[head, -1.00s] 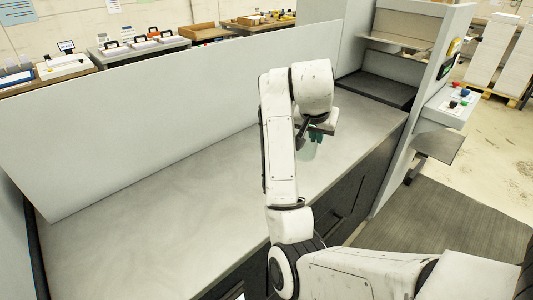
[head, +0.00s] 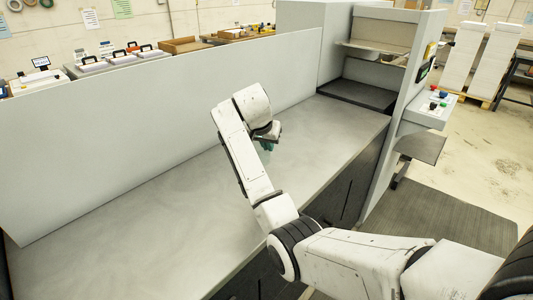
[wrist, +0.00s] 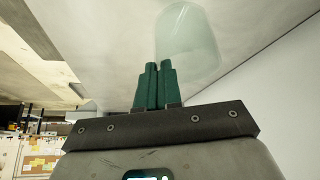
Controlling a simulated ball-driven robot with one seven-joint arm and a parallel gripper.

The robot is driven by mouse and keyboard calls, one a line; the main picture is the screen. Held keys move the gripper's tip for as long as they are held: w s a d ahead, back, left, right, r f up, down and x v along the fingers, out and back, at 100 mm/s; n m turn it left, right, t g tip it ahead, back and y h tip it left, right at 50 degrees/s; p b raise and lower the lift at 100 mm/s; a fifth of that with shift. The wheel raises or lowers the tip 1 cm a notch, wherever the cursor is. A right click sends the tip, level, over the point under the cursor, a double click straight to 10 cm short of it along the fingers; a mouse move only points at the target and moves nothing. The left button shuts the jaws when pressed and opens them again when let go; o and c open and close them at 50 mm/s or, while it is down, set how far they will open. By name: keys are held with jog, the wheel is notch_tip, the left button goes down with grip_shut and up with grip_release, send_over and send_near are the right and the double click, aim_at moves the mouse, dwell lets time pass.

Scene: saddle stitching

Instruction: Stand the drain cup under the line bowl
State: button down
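The drain cup is a pale, see-through green cup (wrist: 190,35) at the top of the wrist view, right at my fingertips. My gripper (wrist: 158,66) has two dark green fingers almost together, and they overlap the near edge of the cup. They look shut on its thin wall. In the head view my gripper (head: 267,147) hangs over the middle of the grey bench, fingers down and partly behind my wrist. The cup does not stand out there. I cannot make out a line bowl in either view.
The long grey bench top (head: 130,230) is clear. A tall pale panel (head: 150,120) runs along its back. At the right end are a black tray (head: 358,92) under a shelf and a side post (head: 400,80). A control box (head: 432,108) with coloured buttons sits beyond.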

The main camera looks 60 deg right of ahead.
aim_at(266, 153)
jog(key=shift+w+d+f, duration=0.2)
jog(key=shift+w+f, duration=0.1)
jog(key=shift+f, duration=0.15)
jog(key=shift+f+p, duration=0.4)
jog(key=shift+f, duration=1.1)
jog(key=c, duration=1.3)
grip_release()
jog(key=shift+a, duration=0.1)
